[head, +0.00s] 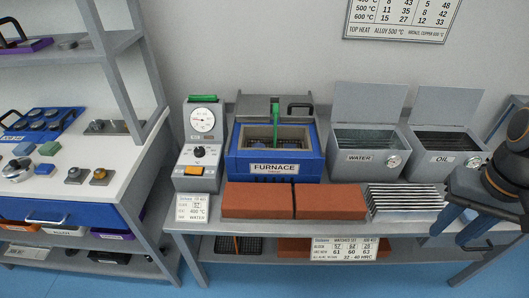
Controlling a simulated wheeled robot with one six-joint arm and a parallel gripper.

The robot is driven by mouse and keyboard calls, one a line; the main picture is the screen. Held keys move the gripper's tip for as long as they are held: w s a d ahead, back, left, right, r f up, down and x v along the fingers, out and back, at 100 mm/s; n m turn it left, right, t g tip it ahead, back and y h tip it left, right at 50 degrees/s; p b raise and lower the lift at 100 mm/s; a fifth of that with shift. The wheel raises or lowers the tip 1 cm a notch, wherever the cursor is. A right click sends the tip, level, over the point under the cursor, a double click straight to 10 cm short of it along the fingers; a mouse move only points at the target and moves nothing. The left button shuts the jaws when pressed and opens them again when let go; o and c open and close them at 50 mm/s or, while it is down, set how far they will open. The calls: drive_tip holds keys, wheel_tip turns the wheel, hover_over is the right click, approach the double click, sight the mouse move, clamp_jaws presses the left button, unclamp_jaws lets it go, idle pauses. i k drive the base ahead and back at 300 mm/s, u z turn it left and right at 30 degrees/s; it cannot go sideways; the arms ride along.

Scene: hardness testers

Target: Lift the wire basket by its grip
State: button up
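A blue furnace (243,166) stands on the bench with its grey lid raised. A dark wire mesh, which looks like the wire basket (262,137), sits inside its chamber. A green upright grip (275,119) rises from it above the chamber rim. The basket's lower part is hidden by the furnace walls. My gripper (458,228) is at the right edge, in front of the oil tank and well away from the basket. Its two blue fingers are apart, with nothing seen between them.
A water tank (346,172) and an oil tank (430,169) stand open right of the furnace. A dial control box (188,157) is on its left. Red bricks (258,201) and a finned metal rack (400,199) line the bench front. Another mesh item (246,244) lies on the lower shelf.

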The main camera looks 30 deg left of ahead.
sight(276, 111)
drive_tip(key=u, duration=0.75)
drive_tip(key=i, duration=1)
drive_tip(key=z, duration=0.05)
